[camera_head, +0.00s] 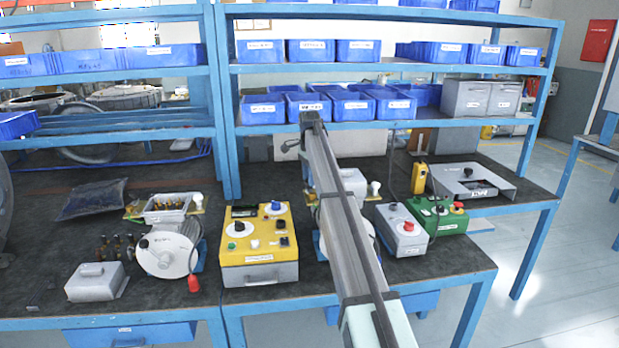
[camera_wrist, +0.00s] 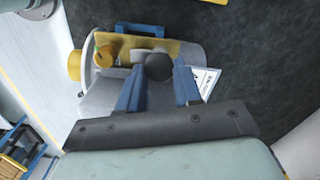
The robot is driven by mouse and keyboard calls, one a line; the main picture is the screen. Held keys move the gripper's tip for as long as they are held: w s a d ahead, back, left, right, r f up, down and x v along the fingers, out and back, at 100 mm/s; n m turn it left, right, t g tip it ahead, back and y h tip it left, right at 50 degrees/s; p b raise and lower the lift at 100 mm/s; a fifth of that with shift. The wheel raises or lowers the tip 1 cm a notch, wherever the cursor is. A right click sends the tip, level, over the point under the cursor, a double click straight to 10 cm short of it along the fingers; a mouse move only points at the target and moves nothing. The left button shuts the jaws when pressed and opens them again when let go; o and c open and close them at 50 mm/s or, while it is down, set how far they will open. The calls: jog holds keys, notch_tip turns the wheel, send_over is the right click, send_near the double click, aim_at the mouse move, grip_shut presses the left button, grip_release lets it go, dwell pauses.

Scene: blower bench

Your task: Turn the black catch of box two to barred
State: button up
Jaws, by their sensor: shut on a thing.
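In the wrist view my gripper (camera_wrist: 159,82) has its two blue fingers on either side of a round black knob (camera_wrist: 159,66), shut on it. The knob sits at the edge of a brass-coloured plate (camera_wrist: 180,50) on a pale grey rounded housing (camera_wrist: 98,98). Whether this knob is the black catch of box two I cannot tell for sure; no box number or barred mark is readable. In the head view my arm crosses the middle of the bench, and my gripper cannot be made out there. A grey unit (camera_head: 352,180) is partly hidden behind the arm.
A yellow control box (camera_head: 258,275) stands left of my arm. A grey box with a red button (camera_head: 402,240) and a green box (camera_head: 440,215) stand to its right. A white drum (camera_head: 160,258) is farther left. Shelves with blue bins (camera_head: 262,110) rise behind.

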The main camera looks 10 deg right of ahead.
jog(key=n, duration=0.4)
jog(key=shift+w+n, duration=0.1)
jog(key=shift+n, duration=0.3)
jog(key=n, duration=0.4)
jog(key=shift+a, duration=0.15)
jog(key=n, duration=0.5)
jog(key=shift+a+n, duration=0.1)
jog(key=shift+n, duration=1.6)
jog(key=o, duration=1)
jog(key=shift+o, duration=0.2)
